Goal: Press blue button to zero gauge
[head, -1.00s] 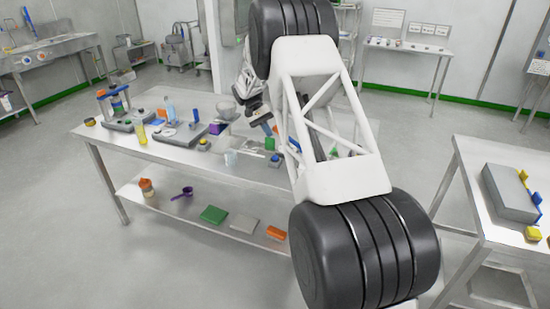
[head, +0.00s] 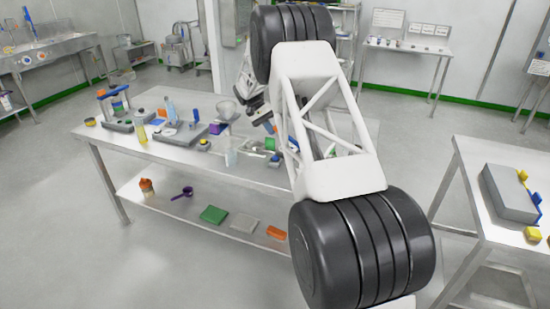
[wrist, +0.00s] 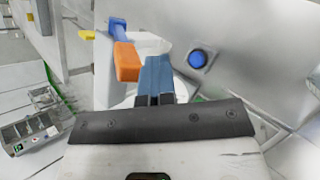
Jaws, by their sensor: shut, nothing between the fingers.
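The blue button (wrist: 198,58) is a round dome set in a grey housing, right of centre and beyond my fingers in the wrist view. In the head view, the small dark blue button (head: 275,159) seems to sit near the table's front edge, beside my arm. My gripper (wrist: 157,72) shows in the wrist view as blue fingertips held together, with nothing between them. The fingertips are left of the button and appear apart from it. My arm mostly hides the gripper in the head view. I cannot make out the gauge.
An orange block (wrist: 127,62) with a blue handle (wrist: 117,29) appears close left of my fingertips. The worktable (head: 185,158) carries a clear beaker (head: 231,157), bottles and several devices. A second table (head: 469,192) with a grey box (head: 508,193) stands at the right.

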